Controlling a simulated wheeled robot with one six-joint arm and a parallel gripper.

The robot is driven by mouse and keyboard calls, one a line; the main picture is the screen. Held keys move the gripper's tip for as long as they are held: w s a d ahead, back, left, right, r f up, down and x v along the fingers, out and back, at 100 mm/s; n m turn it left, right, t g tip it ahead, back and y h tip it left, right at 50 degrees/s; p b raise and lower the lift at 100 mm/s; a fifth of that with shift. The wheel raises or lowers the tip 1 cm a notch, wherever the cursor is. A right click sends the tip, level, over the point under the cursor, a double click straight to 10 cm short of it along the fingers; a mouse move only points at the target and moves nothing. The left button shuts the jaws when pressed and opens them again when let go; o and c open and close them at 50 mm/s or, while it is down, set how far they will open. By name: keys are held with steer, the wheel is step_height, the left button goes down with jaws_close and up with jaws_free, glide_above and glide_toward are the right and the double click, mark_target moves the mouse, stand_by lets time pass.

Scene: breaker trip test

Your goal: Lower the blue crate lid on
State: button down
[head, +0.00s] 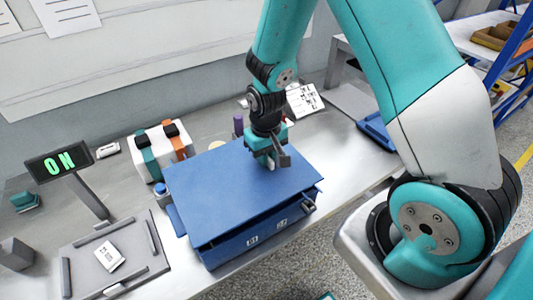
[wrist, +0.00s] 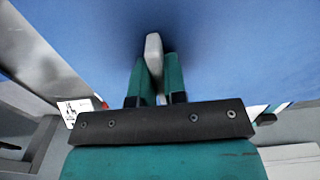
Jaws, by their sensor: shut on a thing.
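The blue crate lid (head: 225,185) lies over the blue crate (head: 245,245) on the metal bench, in the middle of the head view. A dark gap shows between the lid's front edge and the crate's front wall; whether the lid touches the crate anywhere is hidden. My gripper (head: 270,162) is above the lid, toward its back right. It is shut on the lid's pale grip (wrist: 153,52), which stands between the teal fingers in the wrist view. The lid's blue top (wrist: 235,45) fills most of that view.
Bench to the right is mostly clear, with a blue tray (head: 376,131) farther off.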

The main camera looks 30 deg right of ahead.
steer(key=shift+f+b, duration=1.25)
steer(key=shift+f, duration=0.75)
steer(key=c, duration=1.1)
jaws_free()
steer(key=shift+r, duration=0.1)
step_height(320, 180, up, 17)
steer(key=b, duration=0.1)
steer(key=shift+r, duration=0.15)
